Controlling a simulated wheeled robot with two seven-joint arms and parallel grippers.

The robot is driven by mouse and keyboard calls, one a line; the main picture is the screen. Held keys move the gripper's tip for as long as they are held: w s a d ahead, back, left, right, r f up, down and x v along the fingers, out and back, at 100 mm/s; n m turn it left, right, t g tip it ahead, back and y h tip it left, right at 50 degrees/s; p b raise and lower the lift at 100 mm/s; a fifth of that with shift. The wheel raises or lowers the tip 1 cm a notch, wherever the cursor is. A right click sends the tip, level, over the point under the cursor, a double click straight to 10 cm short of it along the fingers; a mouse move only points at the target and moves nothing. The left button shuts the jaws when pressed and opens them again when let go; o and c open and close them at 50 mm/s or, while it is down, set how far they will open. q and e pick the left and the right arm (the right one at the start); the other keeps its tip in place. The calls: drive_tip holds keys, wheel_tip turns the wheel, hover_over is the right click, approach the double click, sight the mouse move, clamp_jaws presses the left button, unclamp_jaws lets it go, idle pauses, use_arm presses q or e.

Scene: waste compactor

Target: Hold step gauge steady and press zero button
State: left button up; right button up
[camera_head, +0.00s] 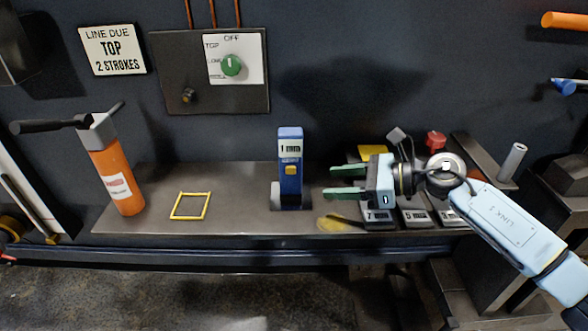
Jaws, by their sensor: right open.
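The blue step gauge (290,168) stands upright on the shelf, near its middle. Its small display at the top shows a reading in mm, and a yellow button (291,170) sits below it on the front face. My right gripper (332,182) comes in from the right with its two green fingers pointing left at the gauge. The fingers are apart, with nothing between them, and their tips stop a little short of the gauge's right side. My left gripper is not in view.
An orange cylinder with a black handle (117,180) stands at the shelf's left, beside a yellow square outline (190,206). Several numbered grey blocks (414,217) lie beneath my right gripper. A control panel with a green knob (231,65) is on the wall.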

sight(296, 184)
drive_tip(key=shift+a, duration=0.35)
drive_tip(key=x, duration=0.4)
drive_tip(key=shift+w+a+f, duration=0.1)
drive_tip(key=shift+a+f, duration=0.05)
drive_tip(key=shift+a, duration=0.2)
drive_tip(key=b+x, duration=0.1)
drive_tip(key=x, duration=0.2)
drive_tip(key=shift+w+a+f+b, duration=0.15)
drive_tip(key=shift+a+f+b, duration=0.05)
drive_tip(key=shift+a+b, duration=0.15)
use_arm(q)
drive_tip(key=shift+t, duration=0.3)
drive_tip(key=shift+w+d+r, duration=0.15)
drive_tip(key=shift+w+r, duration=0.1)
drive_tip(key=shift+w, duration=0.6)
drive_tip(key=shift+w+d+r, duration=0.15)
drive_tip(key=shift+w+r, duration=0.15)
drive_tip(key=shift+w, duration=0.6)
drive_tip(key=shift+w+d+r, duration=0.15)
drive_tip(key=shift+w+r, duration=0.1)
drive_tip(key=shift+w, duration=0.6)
use_arm(e)
drive_tip(key=shift+w+a, duration=0.1)
drive_tip(key=shift+a, duration=0.15)
drive_tip(key=shift+c, duration=0.4)
